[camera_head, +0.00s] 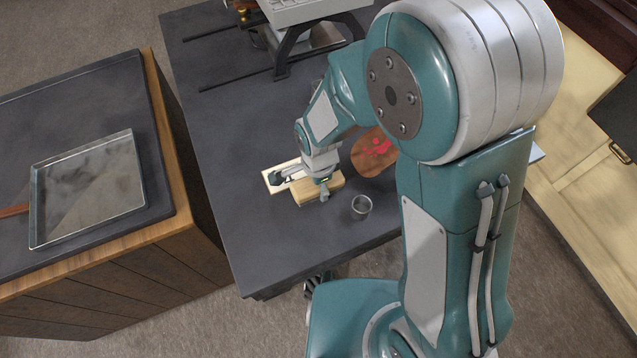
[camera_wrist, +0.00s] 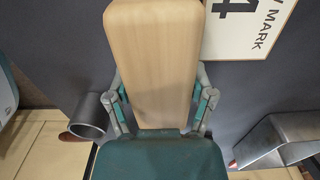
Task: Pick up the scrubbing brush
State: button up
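The scrubbing brush, a pale wooden block with rounded corners (camera_wrist: 155,55), fills the upper middle of the wrist view. In the head view the wooden block (camera_head: 308,194) is at my gripper, over the dark table. My gripper (camera_wrist: 160,95) has one finger along each long side of the block. The fingers look close to or touching its sides, but I cannot tell whether they grip it. In the head view my gripper (camera_head: 324,190) is partly in front of the block. The brush's underside is hidden, and I cannot tell whether it rests on the table.
A metal cup (camera_head: 361,206) stands to the right of the block. A pale sign (camera_head: 270,180) with dark print lies just left. A round wooden board (camera_head: 366,162) with red marks lies behind. The dark table (camera_head: 270,250) is clear in front. A tray (camera_head: 88,185) sits on the left cabinet.

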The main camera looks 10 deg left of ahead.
jog(key=shift+a+f, duration=0.1)
jog(key=shift+a+r, duration=0.1)
jog(key=shift+r, duration=0.2)
jog(key=r, duration=0.3)
jog(key=shift+w+a, duration=0.15)
jog(key=shift+w, duration=0.05)
jog(key=w+a+r, duration=0.7)
jog(key=w+r, duration=0.2)
jog(key=w, duration=0.2)
jog(key=shift+w+r, duration=0.25)
jog(key=shift+w, duration=0.05)
